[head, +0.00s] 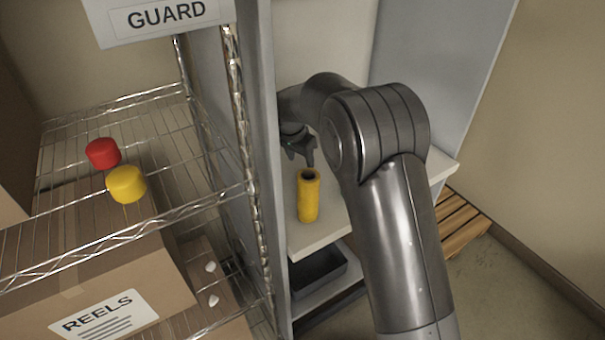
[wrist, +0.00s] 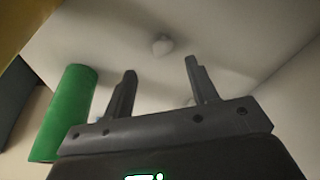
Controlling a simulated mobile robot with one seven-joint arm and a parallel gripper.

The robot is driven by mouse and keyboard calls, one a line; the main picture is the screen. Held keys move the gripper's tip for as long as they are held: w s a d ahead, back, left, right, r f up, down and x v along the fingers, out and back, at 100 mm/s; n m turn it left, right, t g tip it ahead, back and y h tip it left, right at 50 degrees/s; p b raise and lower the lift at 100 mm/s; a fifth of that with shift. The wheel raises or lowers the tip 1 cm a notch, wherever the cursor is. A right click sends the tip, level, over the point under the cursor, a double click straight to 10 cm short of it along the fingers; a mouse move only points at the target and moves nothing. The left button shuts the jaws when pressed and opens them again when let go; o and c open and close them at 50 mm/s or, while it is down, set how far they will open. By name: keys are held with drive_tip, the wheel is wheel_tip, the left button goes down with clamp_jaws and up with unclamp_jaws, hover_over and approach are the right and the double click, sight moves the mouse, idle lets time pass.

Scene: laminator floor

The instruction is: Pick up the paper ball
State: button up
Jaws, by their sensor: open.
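The paper ball (wrist: 162,44) is a small whitish lump on a pale surface in the wrist view. It lies beyond my fingertips, roughly midway between them, and looks apart from both. My gripper (wrist: 160,66) is open with nothing between its fingers. In the head view my gripper (head: 302,158) hangs over the pale shelf of the grey cabinet, just above and left of a yellow tube; the ball is not visible there. A second, fainter pale lump (wrist: 190,102) shows partly behind the gripper in the wrist view.
The yellow tube (head: 308,197) stands upright on the shelf (head: 322,232). A green cylinder (wrist: 66,112) is close left of my gripper. A dark tray (head: 318,272) sits below. The wire rack (head: 75,140) at left holds red (head: 103,153) and yellow (head: 127,185) caps.

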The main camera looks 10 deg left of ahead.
drive_tip(key=x, duration=0.5)
drive_tip(key=shift+a+f, duration=0.2)
drive_tip(key=shift+f, duration=0.25)
drive_tip(key=shift+c, duration=0.3)
drive_tip(key=c, duration=1)
drive_tip(key=shift+r, duration=0.1)
